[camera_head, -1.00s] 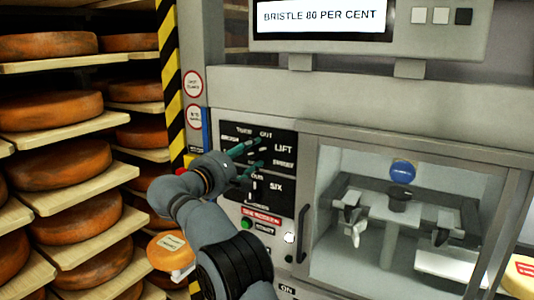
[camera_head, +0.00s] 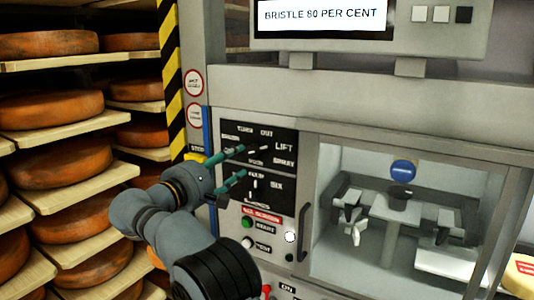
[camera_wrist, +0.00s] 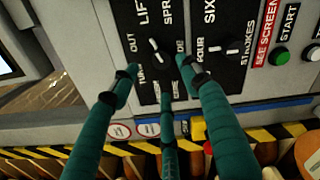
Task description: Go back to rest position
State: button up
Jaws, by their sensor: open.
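My gripper (camera_head: 240,164) has dark green fingers and is open and empty. In the head view it is in front of the black control panel, left of the glass-fronted chamber. In the wrist view the gripper (camera_wrist: 158,72) has its fingers spread, pointing at the panel. A selector knob (camera_wrist: 155,45) shows between and beyond the fingertips, marked with LIFT, SPRAY and OUT. A second knob (camera_wrist: 214,50), marked FOUR, SIX and STROKES, lies right of the right finger. I cannot tell the exact gap to the panel, but no finger closes on a knob.
A green START button (camera_head: 247,222) sits low on the panel. The chamber (camera_head: 395,220) is right, with a handle on its left edge. Shelves of cheese wheels (camera_head: 60,165) stand left, beyond a yellow-black striped post (camera_head: 171,75). The screen (camera_head: 319,14) reads BRISTLE 80 PER CENT.

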jog(key=x, duration=0.8)
jog(key=shift+f, duration=0.1)
jog(key=shift+w+r+n+p, duration=0.3)
jog(key=shift+r+n+p, duration=0.15)
jog(key=shift+p, duration=0.35)
jog(key=shift+w+d+f+n+p, duration=0.1)
jog(key=shift+w+d+n+p, duration=0.05)
jog(key=shift+n+p, duration=0.75)
jog(key=n+p, duration=0.3)
jog(key=p, duration=0.1)
jog(key=shift+s+n, duration=0.25)
jog(key=shift+n, duration=0.1)
jog(key=shift+w+n+p, duration=0.15)
jog(key=shift+n+p, duration=0.85)
jog(key=shift+p, duration=0.25)
jog(key=shift+s+a+f+n+b, duration=0.2)
jog(key=shift+s+a+f+b, duration=0.1)
jog(key=shift+s+f+b, duration=0.15)
jog(key=shift+s+a+f+n+b, duration=0.2)
jog(key=shift+s+a+b, duration=0.15)
jog(key=shift+s, duration=0.2)
jog(key=b, duration=0.3)
send_near(250, 150)
jog(key=shift+s+a+f, duration=0.2)
jog(key=shift+f, duration=0.1)
